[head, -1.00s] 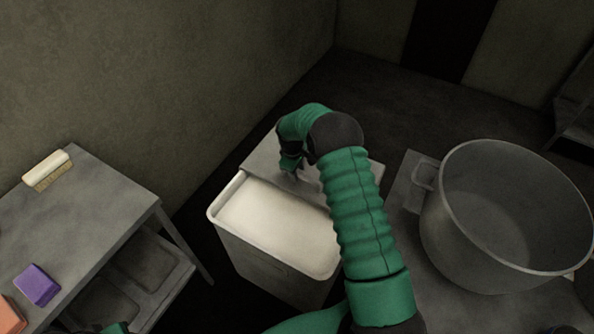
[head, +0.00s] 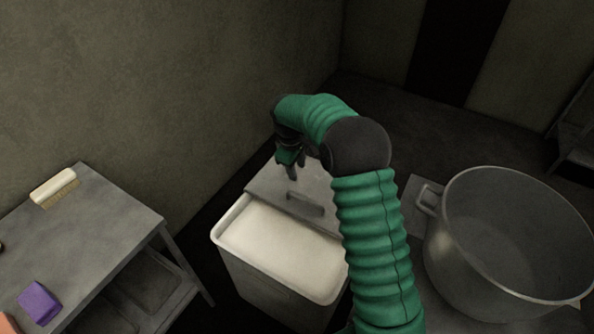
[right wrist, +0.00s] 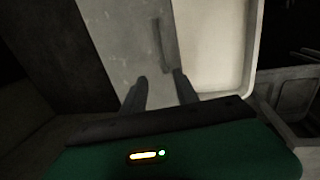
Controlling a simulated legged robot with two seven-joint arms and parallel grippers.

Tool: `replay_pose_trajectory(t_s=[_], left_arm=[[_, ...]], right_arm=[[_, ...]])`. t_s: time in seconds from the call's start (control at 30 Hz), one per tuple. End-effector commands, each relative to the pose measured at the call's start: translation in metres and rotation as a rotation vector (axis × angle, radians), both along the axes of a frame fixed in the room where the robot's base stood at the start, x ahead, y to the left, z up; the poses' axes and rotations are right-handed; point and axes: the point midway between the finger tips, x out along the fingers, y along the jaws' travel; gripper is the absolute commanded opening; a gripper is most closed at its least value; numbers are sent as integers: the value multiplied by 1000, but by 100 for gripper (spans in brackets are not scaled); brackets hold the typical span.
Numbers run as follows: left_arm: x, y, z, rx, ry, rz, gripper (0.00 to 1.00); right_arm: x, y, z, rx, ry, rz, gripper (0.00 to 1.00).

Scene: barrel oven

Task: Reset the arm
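My right arm reaches in from the bottom of the head view and bends over the bin. Its gripper (head: 291,172) hangs above the grey lid (head: 265,186), behind and to the left of the lid's handle (head: 303,203). In the right wrist view, my right gripper's two fingers (right wrist: 161,88) are apart with nothing between them. The handle (right wrist: 160,46) lies on the lid beyond the fingertips, clear of them. My left gripper is not in view.
The white-filled bin (head: 231,213) is open at its front. A large metal pot (head: 470,270) stands to the right. The left table (head: 100,225) holds a brush (head: 54,187) and a purple block (head: 38,303). Dark floor lies behind the bin.

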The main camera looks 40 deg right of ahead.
Motion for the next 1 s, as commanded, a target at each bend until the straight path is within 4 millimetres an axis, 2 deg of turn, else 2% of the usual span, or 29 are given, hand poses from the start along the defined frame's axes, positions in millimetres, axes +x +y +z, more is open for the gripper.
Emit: replay_pose_trajectory(t_s=[0.27,0.37,0.47,0.5,0.57,0.6,0.7,0.83,0.9,1.0], left_arm=[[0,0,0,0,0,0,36],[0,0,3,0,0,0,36],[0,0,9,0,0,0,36],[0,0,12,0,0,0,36],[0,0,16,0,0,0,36],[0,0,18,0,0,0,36],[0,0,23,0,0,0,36],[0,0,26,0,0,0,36],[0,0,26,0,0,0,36],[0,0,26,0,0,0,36]], right_arm=[[0,1,0,0,-1,0,36],[-8,21,6,12,-16,-9,36],[-32,68,16,47,-55,-48,36],[-48,91,20,67,-75,-74,36],[-78,123,23,101,-105,-125,36],[-99,142,24,124,-125,-161,36],[-151,177,22,178,-160,-253,36],[-198,199,15,223,-185,-340,36],[-209,203,13,234,-189,-362,36],[-213,203,11,237,-190,-373,36]])
